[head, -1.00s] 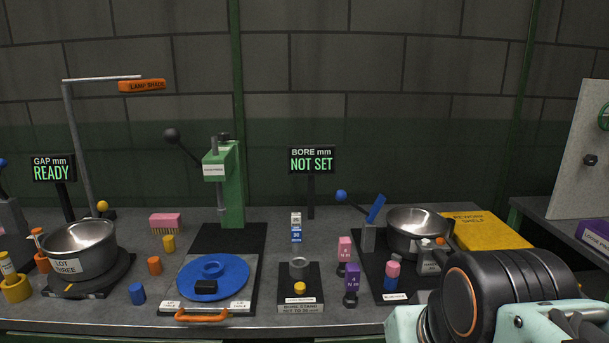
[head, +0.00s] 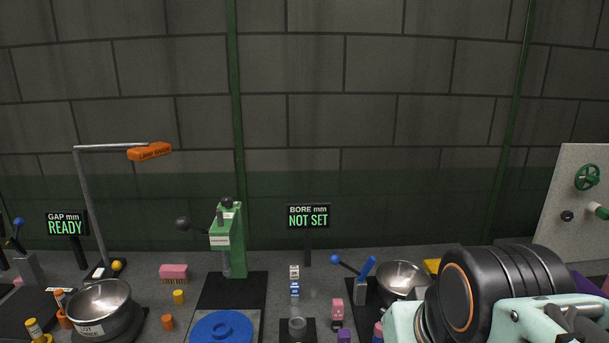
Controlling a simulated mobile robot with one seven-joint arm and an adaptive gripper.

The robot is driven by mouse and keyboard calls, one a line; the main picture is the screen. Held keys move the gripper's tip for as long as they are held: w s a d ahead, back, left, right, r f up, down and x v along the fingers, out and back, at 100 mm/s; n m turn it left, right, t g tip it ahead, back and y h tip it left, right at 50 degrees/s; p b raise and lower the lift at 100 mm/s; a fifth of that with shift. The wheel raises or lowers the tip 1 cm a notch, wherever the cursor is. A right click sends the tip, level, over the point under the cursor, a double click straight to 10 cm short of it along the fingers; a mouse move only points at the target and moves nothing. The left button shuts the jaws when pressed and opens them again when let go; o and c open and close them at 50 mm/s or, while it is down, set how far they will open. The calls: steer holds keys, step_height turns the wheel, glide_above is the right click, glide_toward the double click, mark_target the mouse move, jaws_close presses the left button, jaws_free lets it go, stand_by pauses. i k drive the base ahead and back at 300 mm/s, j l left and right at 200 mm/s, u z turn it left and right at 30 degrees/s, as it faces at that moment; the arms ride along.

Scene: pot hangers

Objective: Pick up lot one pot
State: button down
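A steel pot (head: 100,297) stands at the lower left on a dark pad, with a white label that begins "LOT"; the rest is hard to read. A second steel pot (head: 401,277) stands at the right, partly hidden behind my arm, and no lot label shows on it. I cannot tell which pot, if either, is lot one. My arm fills the lower right corner in front of the bench. My gripper is out of the frame.
A green press (head: 227,240) and a blue disc (head: 221,328) stand mid-bench. A lamp arm with an orange shade (head: 150,151) rises at the left. A "BORE mm NOT SET" sign (head: 308,216) stands behind. A grey panel with a green wheel (head: 587,177) is at the right.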

mark_target(395, 279)
steer(key=z, duration=0.5)
steer(key=i+l, duration=0.4)
steer(key=l, duration=0.15)
steer(key=i+l, duration=0.45)
steer(key=i+l+u, duration=0.1)
steer(key=l+u, duration=0.25)
steer(key=i+l+u, duration=0.1)
steer(key=u, duration=0.3)
steer(key=l, duration=0.1)
